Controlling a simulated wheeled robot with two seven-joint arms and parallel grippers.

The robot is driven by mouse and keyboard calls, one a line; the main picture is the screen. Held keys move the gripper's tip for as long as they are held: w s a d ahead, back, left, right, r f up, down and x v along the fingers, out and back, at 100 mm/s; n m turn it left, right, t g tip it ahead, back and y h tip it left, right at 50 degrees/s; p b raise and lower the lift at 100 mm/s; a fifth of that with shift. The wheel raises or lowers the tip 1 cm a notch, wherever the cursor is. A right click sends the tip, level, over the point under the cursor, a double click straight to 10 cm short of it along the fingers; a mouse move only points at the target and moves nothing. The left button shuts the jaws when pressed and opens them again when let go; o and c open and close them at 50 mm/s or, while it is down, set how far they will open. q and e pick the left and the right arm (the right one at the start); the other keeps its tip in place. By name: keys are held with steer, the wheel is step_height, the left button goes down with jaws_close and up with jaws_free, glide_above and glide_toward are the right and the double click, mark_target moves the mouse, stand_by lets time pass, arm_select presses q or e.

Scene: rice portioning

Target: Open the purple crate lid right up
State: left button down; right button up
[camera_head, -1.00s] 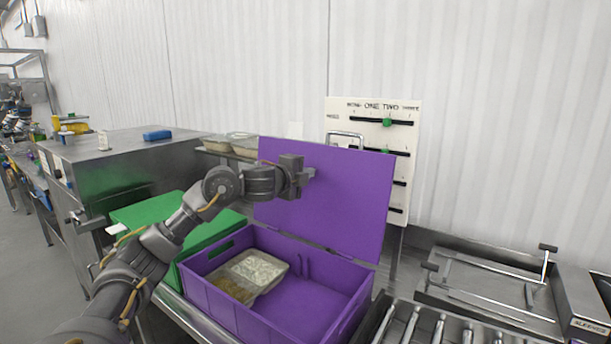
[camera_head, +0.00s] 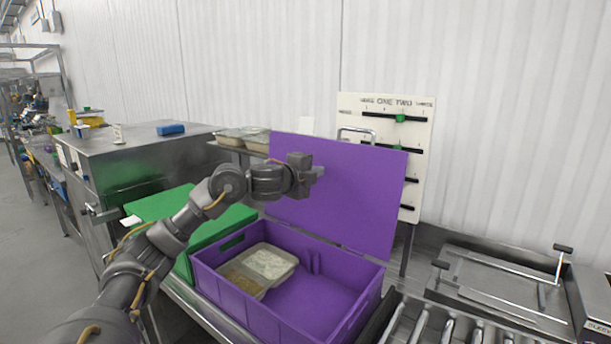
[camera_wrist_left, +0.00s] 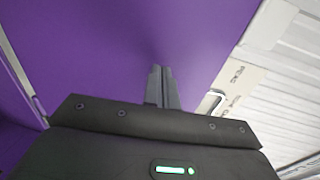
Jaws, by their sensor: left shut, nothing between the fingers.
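The purple crate (camera_head: 222,306) stands open in the head view, with a tray of food (camera_head: 268,262) inside at its left. Its purple lid (camera_head: 355,190) stands up steeply along the crate's back edge, leaning slightly back. My left gripper (camera_head: 318,173) is shut and empty in front of the lid's inner face, near its upper left part. In the left wrist view the shut fingers (camera_wrist_left: 160,84) point at the lid (camera_wrist_left: 110,50), which fills much of the view. I cannot tell for certain whether the fingertips touch it. My right gripper is not in view.
A white board with sliders (camera_head: 425,120) stands behind the lid. Rollers (camera_head: 425,325) and a steel frame (camera_head: 500,285) are at the right. Food trays (camera_head: 243,138) sit behind the lid.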

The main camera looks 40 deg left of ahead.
arm_select(q)
steer(key=s, duration=0.6)
steer(key=shift+s+p, duration=0.25)
steer(key=shift+p, duration=0.1)
